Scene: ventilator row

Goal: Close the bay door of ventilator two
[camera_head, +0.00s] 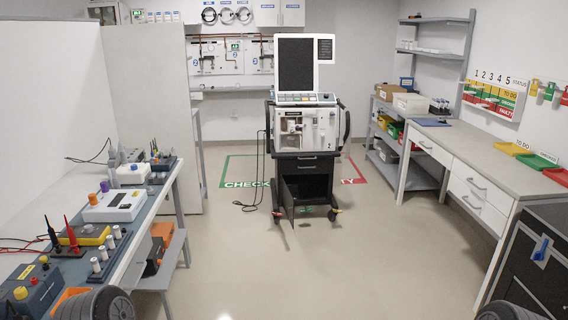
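One ventilator (306,118) on a dark wheeled cart stands upright in the middle of the room, with a dark screen on top. The bay door (287,198) appears swung out toward me at the left side of the opening. A drawer (306,165) above the bay looks shut. Neither of my grippers is in view.
A test bench (150,215) with instruments runs along the left, and a desk (465,155) with drawers along the right. A black case (535,262) stands at lower right. A cable (258,180) hangs to the floor left of the cart. The floor (310,275) before it is clear.

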